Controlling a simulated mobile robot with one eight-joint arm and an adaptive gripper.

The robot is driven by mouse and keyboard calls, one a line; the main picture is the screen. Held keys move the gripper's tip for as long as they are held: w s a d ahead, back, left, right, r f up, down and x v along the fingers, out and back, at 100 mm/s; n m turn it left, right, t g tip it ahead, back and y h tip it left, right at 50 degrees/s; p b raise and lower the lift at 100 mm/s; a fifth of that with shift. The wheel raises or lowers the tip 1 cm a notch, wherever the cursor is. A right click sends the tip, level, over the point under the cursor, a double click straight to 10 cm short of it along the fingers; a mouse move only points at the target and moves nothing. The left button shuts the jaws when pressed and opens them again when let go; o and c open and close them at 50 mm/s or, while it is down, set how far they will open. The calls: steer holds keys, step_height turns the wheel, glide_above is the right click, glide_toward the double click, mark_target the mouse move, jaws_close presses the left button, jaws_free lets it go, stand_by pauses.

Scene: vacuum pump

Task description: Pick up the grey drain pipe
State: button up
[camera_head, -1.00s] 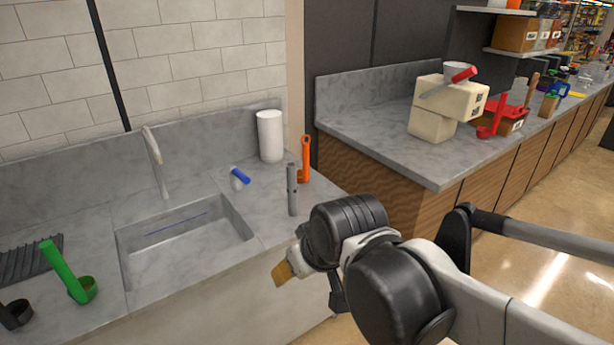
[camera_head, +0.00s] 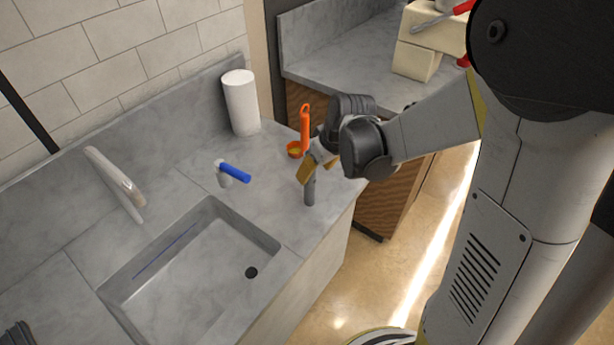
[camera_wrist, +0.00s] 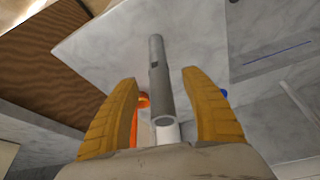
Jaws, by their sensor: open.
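The grey drain pipe (camera_head: 310,191) stands upright on the marble counter, right of the sink. Its upper part is hidden by my gripper in the head view. My gripper (camera_head: 307,172) is at the upper part of the pipe. In the wrist view, the pipe (camera_wrist: 158,75) runs between the two yellow fingers of my gripper (camera_wrist: 160,95), with a visible gap on each side. The fingers are apart, and the pipe's open end faces the camera.
An orange scoop (camera_head: 304,134) stands just behind the pipe. A white and blue item (camera_head: 232,172), a white paper roll (camera_head: 241,102) and a tap (camera_head: 115,178) are to the left. The sink (camera_head: 190,275) lies in front of the tap. The counter between sink and pipe is clear.

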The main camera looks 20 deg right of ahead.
mark_target(310, 180)
steer(key=b+x, duration=0.2)
steer(key=x, duration=0.4)
steer(key=shift+b, duration=0.4)
steer(key=shift+w+f, duration=0.1)
steer(key=shift+f, duration=0.05)
jaws_close()
